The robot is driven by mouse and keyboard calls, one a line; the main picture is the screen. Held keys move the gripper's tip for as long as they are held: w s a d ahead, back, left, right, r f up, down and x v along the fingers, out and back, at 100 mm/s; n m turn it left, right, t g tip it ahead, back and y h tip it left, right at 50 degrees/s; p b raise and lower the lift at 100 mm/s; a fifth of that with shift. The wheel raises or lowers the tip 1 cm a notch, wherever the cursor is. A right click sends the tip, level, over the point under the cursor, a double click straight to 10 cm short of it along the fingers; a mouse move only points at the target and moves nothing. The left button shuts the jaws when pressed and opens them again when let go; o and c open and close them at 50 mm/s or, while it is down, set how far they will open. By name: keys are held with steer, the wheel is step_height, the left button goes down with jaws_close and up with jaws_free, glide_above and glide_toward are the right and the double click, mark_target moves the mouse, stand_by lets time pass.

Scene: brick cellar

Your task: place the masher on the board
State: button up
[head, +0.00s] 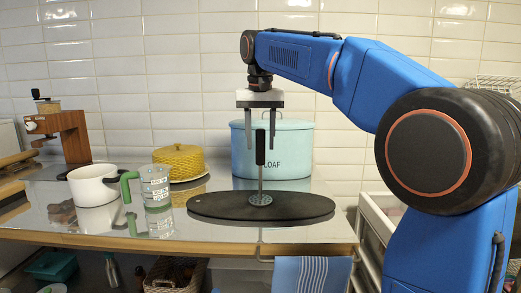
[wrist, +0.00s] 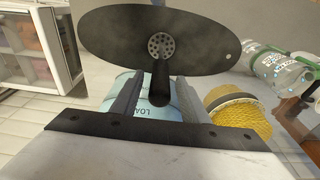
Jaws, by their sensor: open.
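The masher stands upright, its round perforated head (head: 260,199) on the dark oval board (head: 215,206) and its black handle (head: 260,155) pointing up. My gripper (head: 260,142) is open, with its two fingers pointing down on either side of the top of the handle. In the wrist view, the handle (wrist: 160,85) lies between the spread fingers (wrist: 159,80), with a gap on both sides. The masher's head (wrist: 159,46) shows against the board (wrist: 105,35) there.
A pale blue bread bin (head: 295,140) stands behind the board. A yellow lidded dish (head: 181,160), a measuring jug (head: 155,187) with a green handle and a white pot (head: 93,187) are to the left. A wooden grinder (head: 70,140) is farther left. A striped towel (head: 312,273) hangs in front.

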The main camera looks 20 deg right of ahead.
steer(key=r, duration=0.5)
steer(key=s+r, duration=0.1)
steer(key=r, duration=0.2)
steer(key=shift+s+a+r, duration=0.1)
steer(key=shift+a+r, duration=0.1)
